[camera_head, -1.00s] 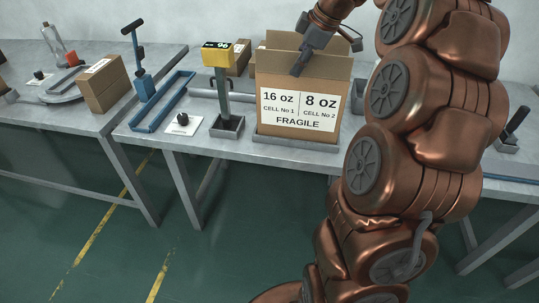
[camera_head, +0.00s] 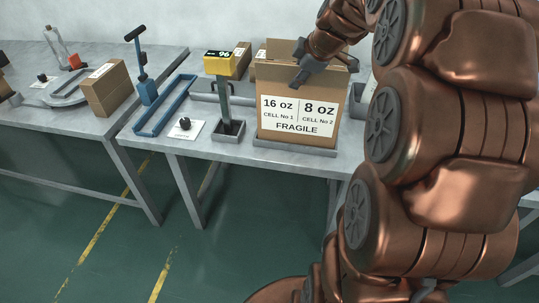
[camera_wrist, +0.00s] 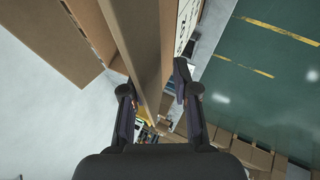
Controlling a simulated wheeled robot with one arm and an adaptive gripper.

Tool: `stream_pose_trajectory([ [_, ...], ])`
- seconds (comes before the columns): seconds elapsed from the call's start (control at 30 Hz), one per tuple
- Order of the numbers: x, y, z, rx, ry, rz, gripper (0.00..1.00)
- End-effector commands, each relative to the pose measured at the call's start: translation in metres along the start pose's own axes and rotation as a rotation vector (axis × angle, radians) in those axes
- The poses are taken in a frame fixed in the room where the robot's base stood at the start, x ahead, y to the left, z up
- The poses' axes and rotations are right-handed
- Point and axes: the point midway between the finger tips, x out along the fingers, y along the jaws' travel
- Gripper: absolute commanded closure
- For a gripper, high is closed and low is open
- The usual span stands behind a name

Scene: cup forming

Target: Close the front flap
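The cardboard box (camera_head: 262,130) stands on the table with a printed label on its front. A flap at the back (camera_head: 281,47) stands up. The front flap (camera_head: 272,76) looks upright above the label; where it meets the box is hard to make out. My gripper (camera_head: 300,70) is at the top front edge of the box. In the wrist view my gripper (camera_wrist: 155,95) has its fingers apart, with a cardboard panel, apparently the front flap (camera_wrist: 138,35), running between them. I cannot see clear contact on both sides.
A yellow-headed display post (camera_head: 218,64) stands left of the box, with a blue frame (camera_head: 163,118) and a small black knob on a white plate (camera_head: 185,126) further left. A smaller carton (camera_head: 108,88) sits on the left table. Green floor lies in front.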

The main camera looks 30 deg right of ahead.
Motion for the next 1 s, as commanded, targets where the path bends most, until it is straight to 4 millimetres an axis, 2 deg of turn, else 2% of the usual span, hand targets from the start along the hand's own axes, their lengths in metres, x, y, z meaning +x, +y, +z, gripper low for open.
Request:
stream_pose_trajectory([
  [0.47,-0.002,-0.003,-0.001,-0.030,0.000,0.073,0.71],
  [0.77,-0.033,-0.004,0.000,-0.032,0.003,0.080,0.71],
  [1.0,-0.066,-0.007,0.000,-0.032,0.002,0.080,0.71],
])
